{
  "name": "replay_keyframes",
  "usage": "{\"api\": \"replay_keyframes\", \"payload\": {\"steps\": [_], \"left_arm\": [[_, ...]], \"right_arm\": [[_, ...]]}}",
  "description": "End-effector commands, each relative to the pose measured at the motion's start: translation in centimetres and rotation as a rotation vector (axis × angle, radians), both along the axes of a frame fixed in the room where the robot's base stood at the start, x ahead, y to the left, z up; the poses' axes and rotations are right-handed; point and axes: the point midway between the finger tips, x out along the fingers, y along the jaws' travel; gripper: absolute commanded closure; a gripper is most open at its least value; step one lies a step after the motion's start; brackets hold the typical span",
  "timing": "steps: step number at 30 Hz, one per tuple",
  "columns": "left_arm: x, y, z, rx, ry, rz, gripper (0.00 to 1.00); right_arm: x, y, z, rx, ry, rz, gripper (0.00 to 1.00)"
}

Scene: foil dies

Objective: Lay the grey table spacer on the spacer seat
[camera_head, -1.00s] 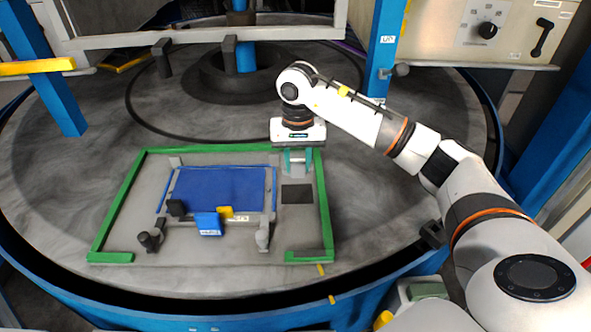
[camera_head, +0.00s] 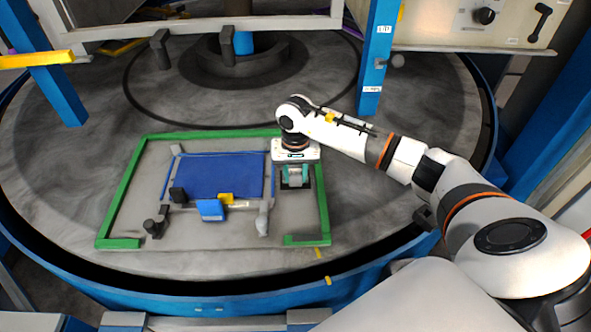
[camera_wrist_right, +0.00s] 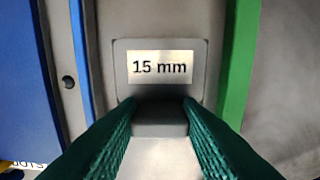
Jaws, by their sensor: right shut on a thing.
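My right gripper (camera_head: 296,176) is at the right side of the green-framed plate, shut on the grey table spacer. In the right wrist view the spacer (camera_wrist_right: 160,67) is a grey block with a white "15 mm" label. Its raised grip is between the green finger pads (camera_wrist_right: 160,112). The dark spacer seat (camera_head: 284,184) shows only as edges around the gripper in the head view, with the spacer over it. I cannot tell whether the spacer touches the seat. My left gripper is not in view.
The green frame (camera_head: 323,205) runs close on the right of the spacer. The blue panel (camera_head: 222,175) with its rails lies to the left. A small blue block (camera_head: 210,210), a yellow piece (camera_head: 226,198) and grey posts stand along its front.

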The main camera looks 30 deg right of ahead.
Motion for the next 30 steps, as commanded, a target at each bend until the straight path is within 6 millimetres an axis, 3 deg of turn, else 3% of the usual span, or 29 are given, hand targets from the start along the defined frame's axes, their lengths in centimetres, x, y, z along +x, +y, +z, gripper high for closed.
{"api": "replay_keyframes", "payload": {"steps": [8,9,12,24,30], "left_arm": [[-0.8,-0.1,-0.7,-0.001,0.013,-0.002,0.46],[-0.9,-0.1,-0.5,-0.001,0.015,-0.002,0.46],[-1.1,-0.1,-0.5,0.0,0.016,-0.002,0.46],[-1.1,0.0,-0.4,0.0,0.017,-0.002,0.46],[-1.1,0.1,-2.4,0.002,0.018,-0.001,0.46]], "right_arm": [[0.0,-0.1,-0.4,-0.001,-0.002,0.0,0.92],[0.0,0.0,-0.3,-0.001,0.0,0.0,0.61],[0.0,0.0,-0.2,-0.001,0.0,0.0,0.46],[0.1,0.0,0.4,-0.001,-0.003,0.0,0.46],[0.2,-0.1,3.9,-0.002,-0.008,0.001,0.46]]}}
